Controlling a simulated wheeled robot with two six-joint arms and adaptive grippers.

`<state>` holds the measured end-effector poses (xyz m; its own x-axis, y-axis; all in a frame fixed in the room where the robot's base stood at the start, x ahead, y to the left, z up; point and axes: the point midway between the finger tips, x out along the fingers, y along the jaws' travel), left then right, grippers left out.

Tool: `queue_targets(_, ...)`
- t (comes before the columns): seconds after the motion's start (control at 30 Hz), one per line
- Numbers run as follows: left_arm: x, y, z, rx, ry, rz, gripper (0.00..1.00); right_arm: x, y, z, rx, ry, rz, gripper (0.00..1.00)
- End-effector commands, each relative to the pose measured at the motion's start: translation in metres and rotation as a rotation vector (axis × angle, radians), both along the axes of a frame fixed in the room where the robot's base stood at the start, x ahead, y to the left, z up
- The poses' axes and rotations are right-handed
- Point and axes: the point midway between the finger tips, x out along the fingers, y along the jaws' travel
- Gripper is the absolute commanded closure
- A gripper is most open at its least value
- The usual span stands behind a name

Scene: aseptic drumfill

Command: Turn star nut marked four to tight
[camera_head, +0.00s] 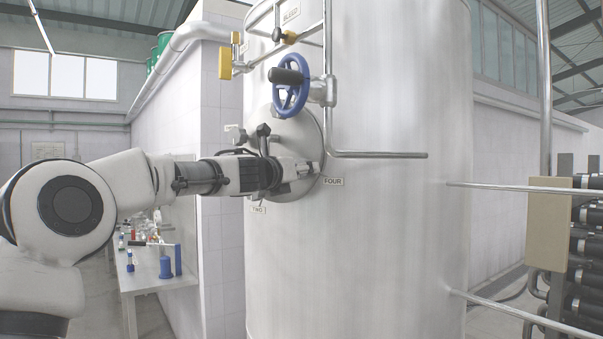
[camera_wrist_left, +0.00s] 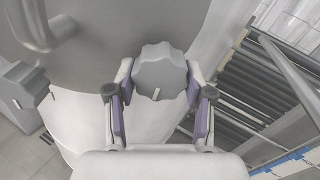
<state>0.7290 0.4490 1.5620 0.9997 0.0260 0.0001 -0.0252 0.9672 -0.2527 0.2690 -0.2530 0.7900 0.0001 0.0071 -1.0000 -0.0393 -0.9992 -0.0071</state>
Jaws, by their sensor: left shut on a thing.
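The star nut (camera_wrist_left: 160,72) is a grey lobed knob with a pale mark on its face, in the middle of the left wrist view. My left gripper (camera_wrist_left: 160,108) has its two fingers on either side of the nut and is shut on it. In the head view my left gripper (camera_head: 309,168) reaches the right edge of the round hatch (camera_head: 298,140) on the tank, beside the label FOUR (camera_head: 333,181). The gripper mostly hides this nut there. My right gripper is not in view.
The large steel tank (camera_head: 400,230) fills the middle. A blue handwheel (camera_head: 291,86) and a pipe (camera_head: 375,154) sit above and right of my gripper. Another label (camera_head: 259,210) is below it. A table (camera_head: 150,278) with small items stands at left.

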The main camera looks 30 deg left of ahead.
Motion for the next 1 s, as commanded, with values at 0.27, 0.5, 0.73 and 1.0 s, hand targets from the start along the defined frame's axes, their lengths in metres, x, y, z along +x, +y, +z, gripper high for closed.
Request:
queue_targets(0.27,-0.0010,0.0009,0.0040,0.012,-0.005,0.002,0.82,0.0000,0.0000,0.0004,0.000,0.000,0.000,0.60)
queue_targets(0.5,-0.0008,0.0007,0.0033,0.011,-0.004,0.002,0.23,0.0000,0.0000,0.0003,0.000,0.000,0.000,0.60)
queue_targets(0.73,-0.0003,0.0003,0.0013,0.010,-0.001,0.001,0.23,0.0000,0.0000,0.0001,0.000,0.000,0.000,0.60)
queue_targets(1.0,-0.0001,0.0000,0.0005,-0.010,0.000,0.000,0.23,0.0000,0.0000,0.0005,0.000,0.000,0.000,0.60)
